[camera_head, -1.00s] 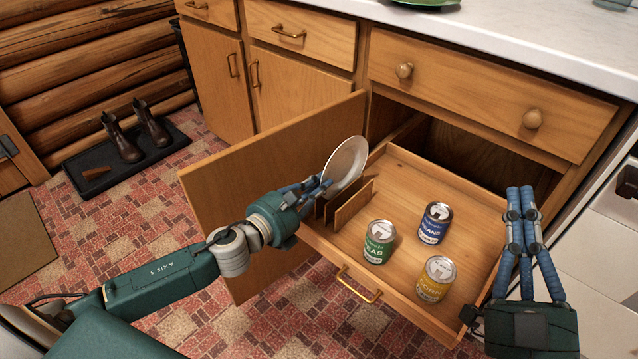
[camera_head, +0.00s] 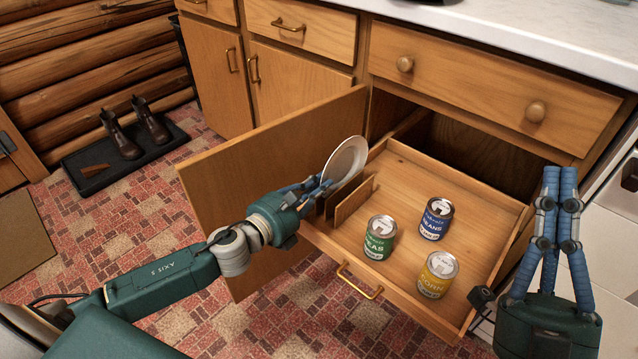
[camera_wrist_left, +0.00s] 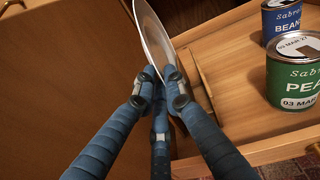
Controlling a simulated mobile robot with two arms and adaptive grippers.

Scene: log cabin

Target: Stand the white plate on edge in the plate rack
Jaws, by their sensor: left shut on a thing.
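The white plate (camera_head: 346,160) is held on edge, somewhat tilted, at the left side of the pulled-out drawer. My left gripper (camera_head: 322,184) is shut on its lower near edge. The plate also shows nearly edge-on between the fingers in the left wrist view (camera_wrist_left: 153,38). The plate rack (camera_head: 353,201), with upright wooden dividers, stands in the drawer's left front corner. The plate is above and beside the dividers; its lower edge is hidden by fingers and dividers, so I cannot tell whether it touches. My right gripper (camera_head: 560,172) is right of the drawer, apart from everything, fingers close together.
A green can (camera_head: 380,238), a blue can (camera_head: 436,219) and a yellow can (camera_head: 437,274) stand in the drawer (camera_head: 408,184), right of the rack. An open cabinet door (camera_head: 255,160) stands close left of the plate. The drawer's back is clear.

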